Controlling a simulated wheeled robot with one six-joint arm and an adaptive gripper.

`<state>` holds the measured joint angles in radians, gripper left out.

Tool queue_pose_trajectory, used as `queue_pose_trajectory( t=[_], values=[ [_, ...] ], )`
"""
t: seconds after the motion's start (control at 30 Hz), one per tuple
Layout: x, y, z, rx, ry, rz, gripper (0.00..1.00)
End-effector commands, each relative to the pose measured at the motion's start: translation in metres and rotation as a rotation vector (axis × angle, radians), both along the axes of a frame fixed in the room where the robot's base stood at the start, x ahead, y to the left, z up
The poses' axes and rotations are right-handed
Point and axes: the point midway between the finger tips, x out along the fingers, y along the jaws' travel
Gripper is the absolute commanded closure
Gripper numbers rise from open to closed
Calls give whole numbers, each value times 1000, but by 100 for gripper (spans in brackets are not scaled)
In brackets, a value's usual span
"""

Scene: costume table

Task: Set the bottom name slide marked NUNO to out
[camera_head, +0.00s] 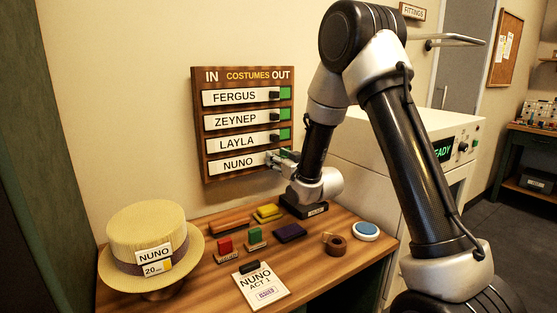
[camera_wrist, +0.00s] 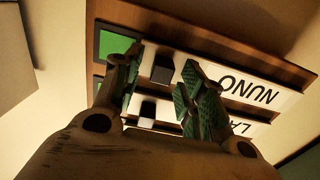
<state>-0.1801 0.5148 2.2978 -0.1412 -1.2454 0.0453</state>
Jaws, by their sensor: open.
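The costumes board (camera_head: 198,135) hangs on the wall, with IN at left and OUT at right. Its bottom name slide, NUNO (camera_head: 237,164), sits toward IN, like the slides above. In the wrist view the board is upside down; the NUNO slide (camera_wrist: 245,88) shows its black knob (camera_wrist: 162,71) and a green patch (camera_wrist: 115,45) at the OUT end. My gripper (camera_head: 278,158) is at the slide's right end. In the wrist view its open fingers (camera_wrist: 166,66) stand either side of the knob, with gaps showing. In the head view my gripper hides the knob.
Above are the slides FERGUS (camera_head: 235,97), ZEYNEP (camera_head: 236,120) and LAYLA (camera_head: 237,142), close over my gripper. The wooden table (camera_head: 205,285) below holds a straw hat (camera_head: 148,222), stamps, a tape roll (camera_head: 335,243) and a card (camera_head: 262,288). A white machine (camera_head: 350,150) stands right.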

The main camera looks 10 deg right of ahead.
Motion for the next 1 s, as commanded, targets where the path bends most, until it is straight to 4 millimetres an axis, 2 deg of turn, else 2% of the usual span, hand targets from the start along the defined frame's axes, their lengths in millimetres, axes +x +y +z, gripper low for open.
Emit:
queue_pose_trajectory(
  t=[0.2, 0.27, 0.43, 0.67, 0.9, 1.0],
  values=[
    [0, 0, 0, 0, 1, 0, 59],
    [0, 0, 0, 0, 0, 0, 68],
    [0, 0, 0, 0, 0, 0, 99],
    [1, -3, 0, 0, 0, -1, 100],
    [14, -44, -1, 0, 1, -4, 100],
    [18, -54, 0, 0, 1, -2, 100]
  ],
)
